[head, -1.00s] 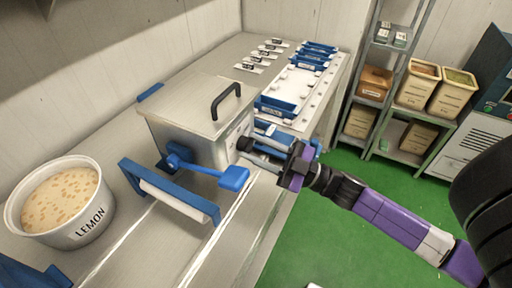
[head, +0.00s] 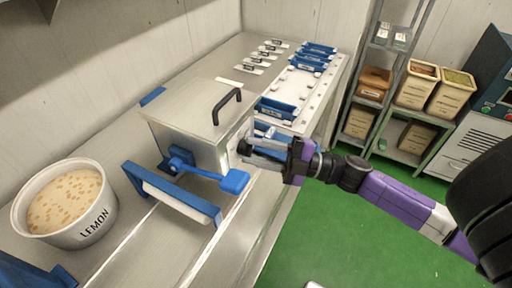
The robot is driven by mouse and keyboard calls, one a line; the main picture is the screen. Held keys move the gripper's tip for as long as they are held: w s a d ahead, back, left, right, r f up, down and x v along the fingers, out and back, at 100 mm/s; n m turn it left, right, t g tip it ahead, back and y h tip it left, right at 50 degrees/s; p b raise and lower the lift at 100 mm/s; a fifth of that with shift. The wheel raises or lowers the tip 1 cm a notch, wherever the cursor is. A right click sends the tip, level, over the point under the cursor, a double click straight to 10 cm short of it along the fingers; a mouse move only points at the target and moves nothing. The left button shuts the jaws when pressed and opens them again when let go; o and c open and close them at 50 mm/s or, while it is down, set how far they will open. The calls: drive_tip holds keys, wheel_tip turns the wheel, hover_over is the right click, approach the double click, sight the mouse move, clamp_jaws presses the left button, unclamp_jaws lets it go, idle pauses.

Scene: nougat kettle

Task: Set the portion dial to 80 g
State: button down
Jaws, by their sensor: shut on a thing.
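The steel kettle box (head: 185,120) with a black lid handle stands on the steel bench. A pale dial plate (head: 234,150) shows on its right side wall. My gripper (head: 244,148) reaches in from the right and its fingertips are at this plate. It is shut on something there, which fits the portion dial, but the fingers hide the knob. The dial's marks and its setting are too small and too covered to read. A blue lever (head: 232,181) sticks out from the front of the box, just below and left of my gripper.
A blue roller frame (head: 175,195) stands before the box. A white LEMON tub (head: 66,205) is at the left. Blue trays (head: 275,108) and label cards (head: 262,58) lie behind. Shelves with bins stand at the right; the green floor is clear.

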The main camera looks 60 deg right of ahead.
drive_tip(key=n+g+p, duration=0.1)
drive_tip(key=n, duration=0.2)
drive_tip(key=shift+r+n+p, duration=0.1)
drive_tip(key=shift+n+p, duration=0.2)
drive_tip(key=shift+n+g+p, duration=0.6)
drive_tip(key=shift+n+g, duration=0.1)
drive_tip(key=shift+n, duration=0.4)
drive_tip(key=c, duration=1)
unclamp_jaws()
